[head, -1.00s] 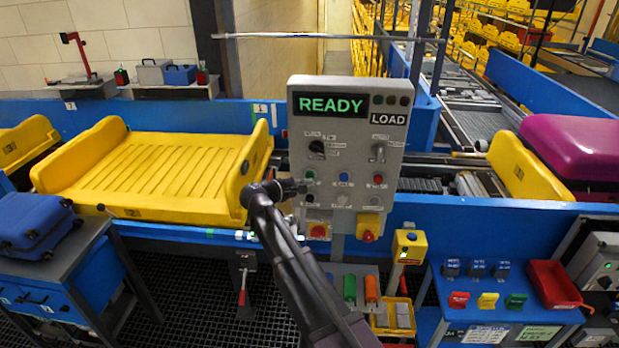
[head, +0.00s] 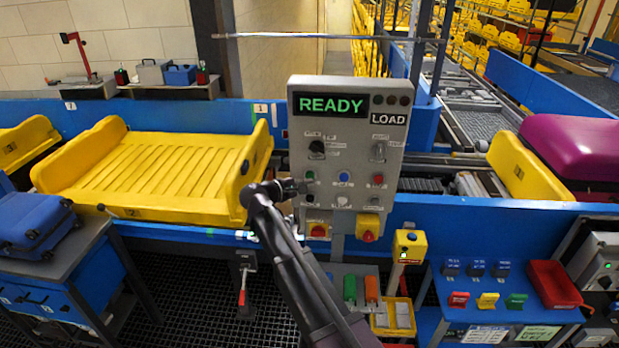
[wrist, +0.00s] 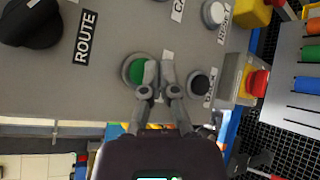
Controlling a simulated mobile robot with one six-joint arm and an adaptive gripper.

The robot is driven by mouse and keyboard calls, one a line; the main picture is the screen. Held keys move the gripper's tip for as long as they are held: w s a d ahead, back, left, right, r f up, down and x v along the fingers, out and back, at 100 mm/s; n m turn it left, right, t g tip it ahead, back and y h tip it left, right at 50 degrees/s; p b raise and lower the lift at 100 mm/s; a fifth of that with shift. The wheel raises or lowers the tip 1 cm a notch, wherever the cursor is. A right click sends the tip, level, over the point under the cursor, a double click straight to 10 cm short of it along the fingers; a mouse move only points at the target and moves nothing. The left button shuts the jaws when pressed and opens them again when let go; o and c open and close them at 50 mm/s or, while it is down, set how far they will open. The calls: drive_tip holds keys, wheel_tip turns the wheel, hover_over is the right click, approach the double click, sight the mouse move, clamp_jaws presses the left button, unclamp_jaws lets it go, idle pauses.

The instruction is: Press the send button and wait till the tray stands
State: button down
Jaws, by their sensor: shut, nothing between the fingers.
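The grey control panel (head: 348,112) stands upright beside the conveyor, and its display reads READY over LOAD. The green button (wrist: 135,70) is in the wrist view, partly covered by my fingers; its label is hidden, so I cannot read whether it is send. My gripper (wrist: 160,72) is shut and empty. Its tips overlap the green button's edge; I cannot tell whether they touch it. In the head view my gripper (head: 300,187) is at the panel's left edge, just below the green button. The yellow tray (head: 150,170) sits empty on the conveyor left of the panel.
A red stop button (wrist: 258,82) is farther off. A second yellow tray (head: 520,168) with a purple case (head: 575,150) is at the right. A blue case (head: 35,222) lies at the left.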

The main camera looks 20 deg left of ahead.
drive_tip(key=shift+w, duration=0.2)
drive_tip(key=shift+w, duration=0.25)
